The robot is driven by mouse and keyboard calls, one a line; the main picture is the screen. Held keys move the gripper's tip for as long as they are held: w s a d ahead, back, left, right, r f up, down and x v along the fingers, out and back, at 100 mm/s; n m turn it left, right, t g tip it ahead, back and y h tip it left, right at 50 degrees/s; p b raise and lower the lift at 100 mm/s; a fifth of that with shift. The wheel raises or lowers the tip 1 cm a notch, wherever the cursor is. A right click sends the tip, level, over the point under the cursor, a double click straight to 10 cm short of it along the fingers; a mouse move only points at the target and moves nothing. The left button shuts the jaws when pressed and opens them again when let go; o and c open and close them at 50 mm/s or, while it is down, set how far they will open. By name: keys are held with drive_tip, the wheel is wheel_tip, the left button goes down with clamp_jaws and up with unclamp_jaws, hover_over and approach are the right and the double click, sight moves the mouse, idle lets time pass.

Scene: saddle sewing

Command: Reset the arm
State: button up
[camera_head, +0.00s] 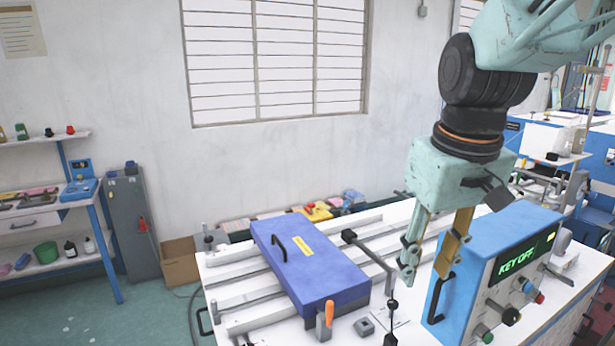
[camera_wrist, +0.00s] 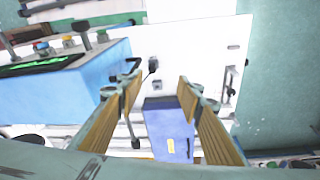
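My gripper (camera_head: 425,262) hangs from my green arm above the white worktable, between the blue box and the control panel. In the wrist view its two fingers (camera_wrist: 158,88) stand well apart with nothing between them, so it is open and empty. The blue box (camera_head: 308,262) with a black handle and yellow label lies to its left in the head view; its blue top also shows in the wrist view (camera_wrist: 168,125). The blue control panel (camera_head: 497,275) stands to the right, its green display reading "KEY OFF".
The white worktable (camera_head: 232,290) has long rails across it. A black lever (camera_head: 370,258) and an orange-handled tool (camera_head: 325,318) stand near the box. Shelves (camera_head: 45,225) and a grey cabinet (camera_head: 135,220) are at the left wall. Free air lies above the box.

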drive_tip(key=s+r+m+t, duration=0.1)
drive_tip(key=s+r+m, duration=0.1)
drive_tip(key=s, duration=1.9)
drive_tip(key=shift+s+t, duration=0.3)
drive_tip(key=shift+t, duration=0.1)
drive_tip(key=shift+w+d, duration=0.1)
